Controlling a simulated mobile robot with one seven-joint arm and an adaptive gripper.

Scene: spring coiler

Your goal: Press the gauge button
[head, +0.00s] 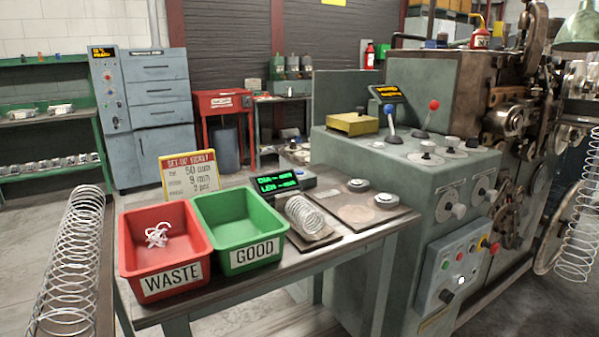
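The gauge (280,184) is a dark box with a lit green display, standing on the bench behind the green bin. Its display reads DIA and LEN with dashes after each. A short coiled spring (304,216) lies on a dark plate in front of the gauge. I cannot clearly make out which part is the gauge button. Two round pale pieces with dark rims, one (357,185) behind the other (387,200), sit on a flat board to the right of the spring. My gripper is not in view.
A red WASTE bin (131,257) holding tangled white wire and a green GOOD bin (210,240) stand on the bench (300,262). A set-up card (190,174) stands behind them. The green coiler machine (345,148), with levers and a button panel (437,283), borders the bench's right side.

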